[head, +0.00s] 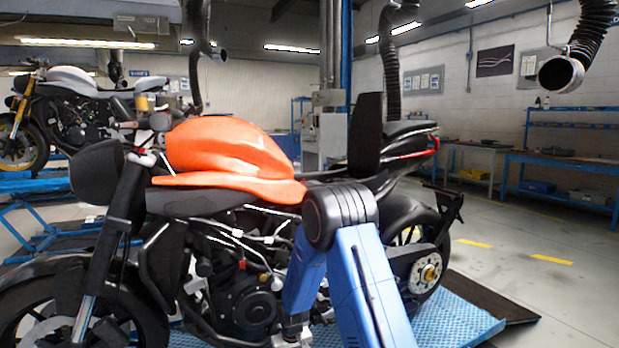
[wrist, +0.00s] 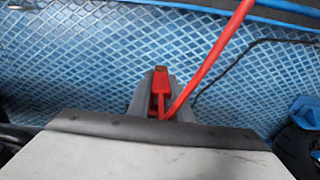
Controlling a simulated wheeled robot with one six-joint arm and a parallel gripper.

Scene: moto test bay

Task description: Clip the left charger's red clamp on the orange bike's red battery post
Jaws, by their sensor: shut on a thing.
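My gripper (wrist: 160,76) is shut on the red clamp (wrist: 161,88) in the wrist view, with a grey finger on each side of it. A red cable (wrist: 212,62) runs from the clamp up to the right. The clamp is above the blue patterned platform. In the head view the orange bike (head: 228,147) stands upright across the middle, and my blue arm reaches down in front of its engine. The gripper end is low beside the engine, mostly cut off by the bottom edge. I cannot make out the red battery post or identify the left charger in either view.
The bike stands on a blue lift platform (head: 455,318), which also fills the wrist view (wrist: 70,70). A thin black cable (wrist: 235,62) lies there, and a blue and black object (wrist: 304,112) is at right. Another bike (head: 75,105) stands at far left. Floor at right is clear.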

